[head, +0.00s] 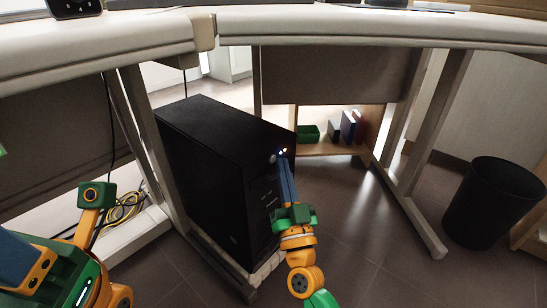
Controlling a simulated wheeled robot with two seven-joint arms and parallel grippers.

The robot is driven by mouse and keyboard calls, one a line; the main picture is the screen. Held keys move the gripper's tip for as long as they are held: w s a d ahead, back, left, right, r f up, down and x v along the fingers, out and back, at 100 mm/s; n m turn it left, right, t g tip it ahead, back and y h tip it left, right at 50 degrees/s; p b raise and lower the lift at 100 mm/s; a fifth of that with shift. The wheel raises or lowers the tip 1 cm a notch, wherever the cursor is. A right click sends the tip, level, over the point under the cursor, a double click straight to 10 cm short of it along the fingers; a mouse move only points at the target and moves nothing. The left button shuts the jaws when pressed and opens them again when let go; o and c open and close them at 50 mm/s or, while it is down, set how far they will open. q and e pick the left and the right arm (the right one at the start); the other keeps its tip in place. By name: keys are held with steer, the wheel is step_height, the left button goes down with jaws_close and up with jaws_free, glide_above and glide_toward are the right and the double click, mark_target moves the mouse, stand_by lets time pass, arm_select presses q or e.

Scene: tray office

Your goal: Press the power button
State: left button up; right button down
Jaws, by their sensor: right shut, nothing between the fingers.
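A black computer tower (208,165) stands upright under the desk on a light low stand. Its power button (273,158) shows as a small round light-coloured spot near the top of the front face, beside small lit spots. My right gripper (283,156) is shut and empty, with its blue fingers pointing up at the upper front of the tower. The fingertips are at or very near the button and lit spots; I cannot tell whether they touch. My left arm is at the lower left, and its fingers do not show clearly.
The desk (350,25) runs across the top, with legs on both sides of the tower. A black waste bin (491,200) stands at the right. A shelf (335,148) with books and a green box is behind. Yellow cables (122,210) lie at the left. Floor right of the tower is clear.

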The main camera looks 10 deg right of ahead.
steer(key=shift+s+d, duration=0.25)
steer(key=shift+s, duration=0.1)
steer(key=s+d+p, duration=0.1)
steer(key=s, duration=0.1)
steer(key=s+d+p, duration=0.1)
steer(key=s+d, duration=0.1)
stand_by(0.4)
stand_by(0.6)
